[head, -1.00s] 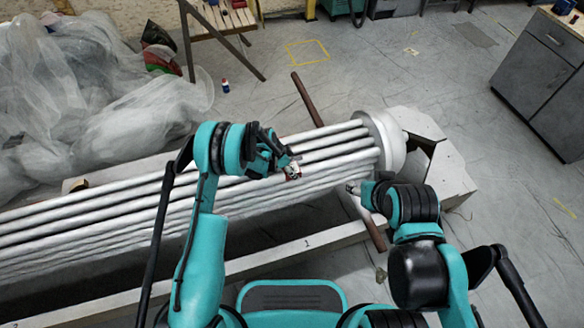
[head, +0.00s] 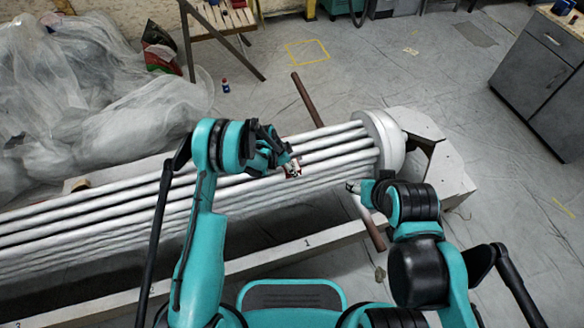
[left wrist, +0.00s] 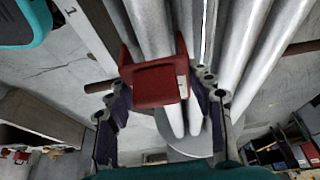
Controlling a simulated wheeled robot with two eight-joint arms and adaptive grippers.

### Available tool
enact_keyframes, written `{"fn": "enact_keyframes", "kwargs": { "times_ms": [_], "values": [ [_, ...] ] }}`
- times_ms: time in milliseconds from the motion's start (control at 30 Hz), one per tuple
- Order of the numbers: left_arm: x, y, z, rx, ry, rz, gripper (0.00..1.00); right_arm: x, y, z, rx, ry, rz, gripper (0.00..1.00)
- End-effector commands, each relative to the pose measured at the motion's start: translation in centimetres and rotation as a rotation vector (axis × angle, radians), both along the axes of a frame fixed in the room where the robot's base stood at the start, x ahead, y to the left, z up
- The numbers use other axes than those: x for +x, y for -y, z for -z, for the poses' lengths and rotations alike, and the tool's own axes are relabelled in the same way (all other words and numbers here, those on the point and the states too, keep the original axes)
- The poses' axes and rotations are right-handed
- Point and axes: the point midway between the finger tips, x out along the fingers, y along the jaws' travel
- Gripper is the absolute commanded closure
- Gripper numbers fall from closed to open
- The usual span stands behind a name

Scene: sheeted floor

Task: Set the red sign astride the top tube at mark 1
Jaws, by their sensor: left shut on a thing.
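The red sign (left wrist: 155,86) is held between the fingers of my left gripper (left wrist: 160,100) in the left wrist view. Its two side flaps point toward the tubes, with a pale tube (left wrist: 150,25) running between them. I cannot tell whether it touches the tube. In the head view the sign (head: 293,169) is small at the tips of my left gripper (head: 287,163), over the bundle of pale tubes (head: 335,140). Mark 1 (head: 307,243) is on the pale front beam, right of centre. My right gripper (head: 354,188) is by the front of the bundle; its fingers are too small to read.
A white round end cap (head: 385,140) closes the bundle's right end. A brown bar (head: 308,100) crosses the bundle and sticks out behind and in front. Crumpled clear sheeting (head: 70,90) lies at the left. A grey cabinet (head: 535,80) stands at the right. The floor behind is mostly clear.

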Motion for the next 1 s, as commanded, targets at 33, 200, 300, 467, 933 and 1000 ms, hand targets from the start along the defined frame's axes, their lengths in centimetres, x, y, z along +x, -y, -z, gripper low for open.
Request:
{"fn": "enact_keyframes", "kwargs": {
  "times_ms": [33, 200, 300, 467, 933, 1000],
  "values": [
    [0.0, 0.0, -0.5, 0.0, 0.0, 0.0, 0.79, 0.0, 0.0, -0.3, 0.0, 0.0, 0.0, 0.47],
    [0.0, 0.0, -1.6, 0.0, 0.0, 0.0, 0.79, 0.0, 0.0, -0.7, 0.0, 0.0, 0.0, 0.47],
    [0.0, 0.0, -2.2, 0.0, 0.0, 0.0, 0.79, 0.0, 0.0, -1.0, 0.0, 0.0, 0.0, 0.47],
    [0.0, 0.0, -3.2, 0.0, 0.0, 0.0, 0.79, 0.0, 0.0, -1.4, 0.0, 0.0, 0.0, 0.47],
    [0.0, 0.0, -4.3, 0.0, 0.0, 0.0, 0.79, 0.0, 0.0, -1.8, 0.0, 0.0, 0.0, 0.47],
    [0.0, 0.0, -4.3, 0.0, 0.0, 0.0, 0.79, 0.0, 0.0, -1.8, 0.0, 0.0, 0.0, 0.47]
  ]
}}
